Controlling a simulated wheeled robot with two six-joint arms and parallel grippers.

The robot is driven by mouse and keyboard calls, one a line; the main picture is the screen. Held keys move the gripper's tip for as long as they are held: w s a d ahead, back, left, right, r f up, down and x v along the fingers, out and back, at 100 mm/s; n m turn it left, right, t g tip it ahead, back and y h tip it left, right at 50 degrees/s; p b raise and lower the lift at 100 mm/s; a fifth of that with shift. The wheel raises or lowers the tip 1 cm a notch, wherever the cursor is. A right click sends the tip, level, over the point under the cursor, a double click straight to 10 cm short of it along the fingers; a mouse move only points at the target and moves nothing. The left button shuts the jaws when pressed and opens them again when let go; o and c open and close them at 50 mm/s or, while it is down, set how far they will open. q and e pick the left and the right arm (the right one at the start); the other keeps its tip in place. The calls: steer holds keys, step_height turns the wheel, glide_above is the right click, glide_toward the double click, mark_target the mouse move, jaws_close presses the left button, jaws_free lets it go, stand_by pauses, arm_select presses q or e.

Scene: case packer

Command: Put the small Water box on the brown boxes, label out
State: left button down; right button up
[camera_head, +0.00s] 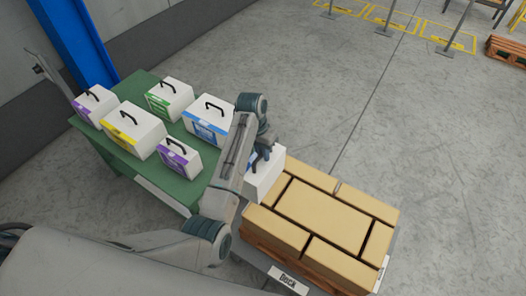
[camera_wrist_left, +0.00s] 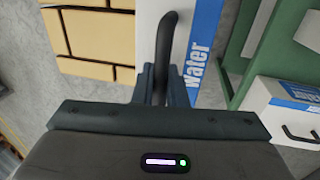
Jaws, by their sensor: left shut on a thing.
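The small Water box (camera_head: 264,181) is white with a black handle. In the left wrist view its blue label reading Water (camera_wrist_left: 203,40) is on the right side of the box, the side toward the green table. My left gripper (camera_head: 262,157) is shut on the handle, and its jaws also show in the left wrist view (camera_wrist_left: 166,88). The box is at the far left corner of the brown boxes (camera_head: 323,214); I cannot tell whether it touches them. The brown boxes form a flat layer, also seen in the left wrist view (camera_wrist_left: 90,35). My right gripper is not in view.
A green table (camera_head: 145,172) at left holds several white handled boxes, including a larger blue-labelled one (camera_head: 207,120), a yellow-labelled one (camera_head: 133,130) and a green-labelled one (camera_head: 169,97). A Deck sign (camera_head: 288,280) is at the near edge of the brown stack. Open floor lies right.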

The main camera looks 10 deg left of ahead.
mark_target(263, 166)
arm_select(q)
steer(key=shift+w+f+b, duration=0.15)
steer(key=shift+f+b, duration=0.2)
steer(key=shift+f, duration=0.95)
steer(key=shift+f+b, duration=0.85)
steer(key=shift+f, duration=1.75)
steer(key=shift+f+b, duration=0.75)
steer(key=shift+f, duration=1.15)
steer(key=shift+f+b, duration=0.7)
steer(key=shift+f, duration=0.85)
steer(key=shift+f+b, duration=0.7)
steer(key=shift+f, duration=1.15)
